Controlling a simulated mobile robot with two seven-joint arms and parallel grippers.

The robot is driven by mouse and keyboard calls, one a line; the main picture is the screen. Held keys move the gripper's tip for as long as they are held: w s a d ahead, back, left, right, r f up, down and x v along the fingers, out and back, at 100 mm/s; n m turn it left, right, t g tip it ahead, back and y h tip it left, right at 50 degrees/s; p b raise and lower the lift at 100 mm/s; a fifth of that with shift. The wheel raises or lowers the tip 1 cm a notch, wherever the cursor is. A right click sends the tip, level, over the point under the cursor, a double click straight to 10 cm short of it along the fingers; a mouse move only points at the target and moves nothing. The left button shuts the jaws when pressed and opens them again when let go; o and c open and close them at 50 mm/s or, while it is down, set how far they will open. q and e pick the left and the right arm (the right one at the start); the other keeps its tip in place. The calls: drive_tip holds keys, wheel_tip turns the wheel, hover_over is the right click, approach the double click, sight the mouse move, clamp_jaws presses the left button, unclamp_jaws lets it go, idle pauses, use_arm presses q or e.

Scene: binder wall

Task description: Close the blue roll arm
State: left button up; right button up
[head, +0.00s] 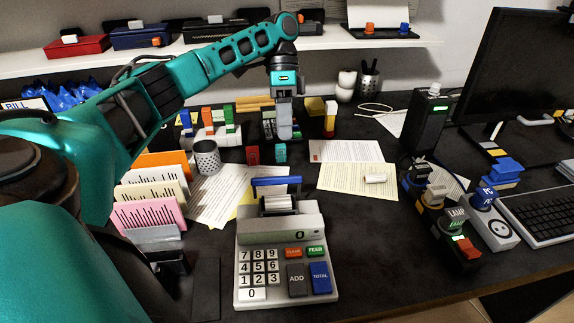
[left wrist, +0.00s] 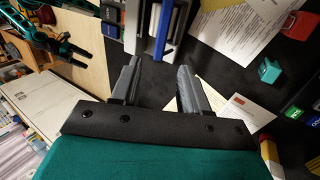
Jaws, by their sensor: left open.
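The blue roll arm (head: 277,182) is a blue bar standing raised at the back of the grey adding machine (head: 248,237), above and behind the white paper roll (head: 277,204). My left gripper (head: 285,135) points down over the desk behind the machine, apart from the bar. In the left wrist view its two grey fingers (left wrist: 158,85) are spread with nothing between them. The blue roll arm (left wrist: 169,30) shows there beyond the fingertips, near the top. A teal arm with a dark gripper (left wrist: 82,42), likely my right, is small at upper left; its jaw state is unclear.
Printed sheets (head: 358,180) lie behind and right of the machine. A mesh cup (head: 206,158) and card files (head: 148,205) stand at left. A red block (head: 253,154) and teal block (head: 280,152) sit near my left gripper.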

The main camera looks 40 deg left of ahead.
sight(286, 176)
use_arm(q)
drive_tip(key=b+x, duration=0.2)
drive_tip(key=x, duration=0.6)
drive_tip(key=shift+f, duration=0.15)
drive_tip(key=shift+s+d+f, duration=0.2)
drive_tip(key=shift+d+f, duration=0.05)
drive_tip(key=shift+f, duration=0.3)
use_arm(e)
drive_tip(key=shift+w+a+r+y, duration=0.1)
drive_tip(key=shift+w+a+y, duration=0.3)
drive_tip(key=shift+w+a, duration=0.5)
use_arm(q)
drive_tip(key=shift+c, duration=0.3)
use_arm(e)
drive_tip(key=shift+s, duration=0.15)
use_arm(q)
clamp_jaws()
use_arm(e)
drive_tip(key=shift+s+f, duration=0.2)
drive_tip(key=shift+f, duration=0.05)
